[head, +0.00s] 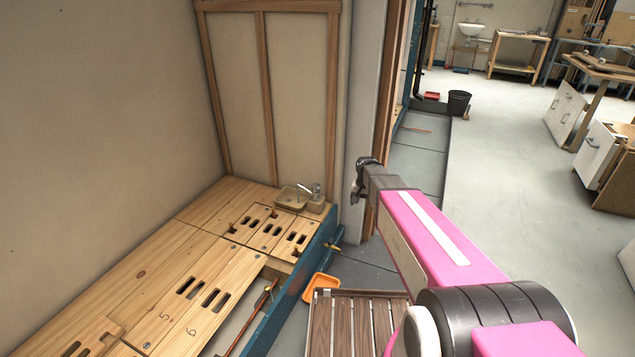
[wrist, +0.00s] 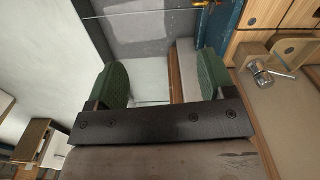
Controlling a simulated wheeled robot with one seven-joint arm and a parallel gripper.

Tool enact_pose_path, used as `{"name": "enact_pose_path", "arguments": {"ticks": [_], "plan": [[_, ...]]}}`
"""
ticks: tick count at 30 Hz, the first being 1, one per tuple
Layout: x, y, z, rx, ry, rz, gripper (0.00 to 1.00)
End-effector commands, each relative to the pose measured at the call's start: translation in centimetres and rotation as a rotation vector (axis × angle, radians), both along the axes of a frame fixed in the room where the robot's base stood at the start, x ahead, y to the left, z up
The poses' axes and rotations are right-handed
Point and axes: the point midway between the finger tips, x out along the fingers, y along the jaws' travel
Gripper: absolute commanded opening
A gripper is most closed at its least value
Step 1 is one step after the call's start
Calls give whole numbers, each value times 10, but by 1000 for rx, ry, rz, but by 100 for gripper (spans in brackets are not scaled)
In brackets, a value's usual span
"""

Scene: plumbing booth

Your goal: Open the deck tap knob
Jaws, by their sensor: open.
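The deck tap (head: 312,190) is a small chrome tap beside a small beige basin (head: 290,198), at the far end of the wooden deck. Its knob is too small to make out clearly. In the wrist view the chrome tap (wrist: 262,72) shows at the right, outside the jaws. My gripper (head: 358,184) is in the air to the right of the tap, past the deck's edge. In the wrist view my gripper (wrist: 163,78) has its green fingers wide apart, with nothing between them.
The wooden deck (head: 185,255) has slotted panels and a blue side beam (head: 290,290). A brass valve (head: 335,248) sticks out from the beam. An orange tray (head: 320,286) and a slatted wooden platform (head: 350,325) lie beside it. A framed wall rises behind the tap. Open floor is at right.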

Motion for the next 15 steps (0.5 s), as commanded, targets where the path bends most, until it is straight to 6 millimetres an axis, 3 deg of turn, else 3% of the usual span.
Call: {"name": "enact_pose_path", "arguments": {"ticks": [1, 6, 12, 15], "plan": [[50, 20, -12, 1, -1, -28, 76], [151, 78, -32, 1, 2, -147, 76], [257, 154, -51, 2, 2, -280, 76], [292, 184, -56, 1, 3, -330, 76]]}}
